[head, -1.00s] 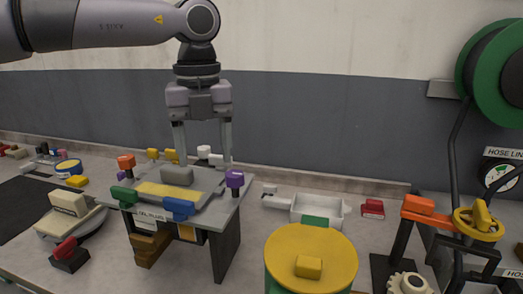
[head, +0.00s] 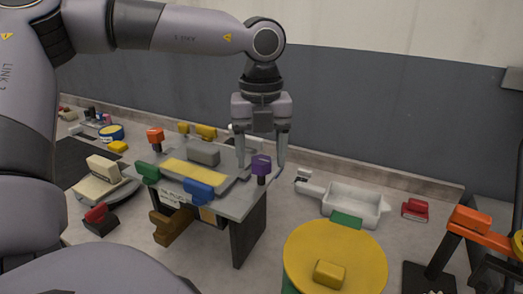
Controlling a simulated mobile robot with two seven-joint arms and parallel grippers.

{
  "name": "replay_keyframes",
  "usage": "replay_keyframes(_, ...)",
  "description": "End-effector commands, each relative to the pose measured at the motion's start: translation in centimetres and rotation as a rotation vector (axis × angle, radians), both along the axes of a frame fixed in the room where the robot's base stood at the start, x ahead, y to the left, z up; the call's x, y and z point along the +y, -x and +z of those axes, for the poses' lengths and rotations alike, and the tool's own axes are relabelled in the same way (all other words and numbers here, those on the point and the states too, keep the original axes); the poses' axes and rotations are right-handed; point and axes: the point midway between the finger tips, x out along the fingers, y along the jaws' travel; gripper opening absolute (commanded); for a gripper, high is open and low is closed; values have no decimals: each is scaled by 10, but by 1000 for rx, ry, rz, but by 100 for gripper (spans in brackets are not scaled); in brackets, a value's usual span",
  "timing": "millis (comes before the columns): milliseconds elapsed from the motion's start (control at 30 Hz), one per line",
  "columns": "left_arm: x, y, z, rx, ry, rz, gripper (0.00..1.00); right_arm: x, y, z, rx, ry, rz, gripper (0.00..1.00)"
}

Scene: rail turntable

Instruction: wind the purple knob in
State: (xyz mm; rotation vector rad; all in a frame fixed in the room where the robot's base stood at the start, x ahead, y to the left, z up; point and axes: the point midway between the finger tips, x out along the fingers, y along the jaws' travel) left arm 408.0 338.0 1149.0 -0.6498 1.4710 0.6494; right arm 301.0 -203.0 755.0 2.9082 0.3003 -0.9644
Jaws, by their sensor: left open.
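The purple knob (head: 261,166) stands upright on a dark stem at the near right corner of a small grey-topped stand (head: 240,205). My left gripper (head: 260,166) points straight down with its jaws apart. In the head view one finger shows on each side of the knob, with gaps between. The fingers seem level with the knob or slightly behind it; I cannot tell the exact depth. No contact shows. My right gripper is not in view.
The stand also carries a blue knob (head: 198,190), a green knob (head: 148,171), an orange knob (head: 155,135), yellow knobs (head: 206,131) and a grey block (head: 203,153). A yellow round turntable (head: 335,250) is at front right. A white tray (head: 355,203) lies behind it.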

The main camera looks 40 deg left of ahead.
Motion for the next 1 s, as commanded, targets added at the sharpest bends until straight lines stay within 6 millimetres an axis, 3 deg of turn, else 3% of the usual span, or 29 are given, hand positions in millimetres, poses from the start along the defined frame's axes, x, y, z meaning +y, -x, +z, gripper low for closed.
replay_keyframes(267,0,0,-3,0,0,0,64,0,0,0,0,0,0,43)
replay_keyframes(467,0,0,-3,0,0,0,8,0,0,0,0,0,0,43)
replay_keyframes(767,0,0,-3,0,-1,-22,8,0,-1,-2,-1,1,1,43)
replay_keyframes(1000,0,0,-4,-1,-2,-138,8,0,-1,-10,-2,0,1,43)
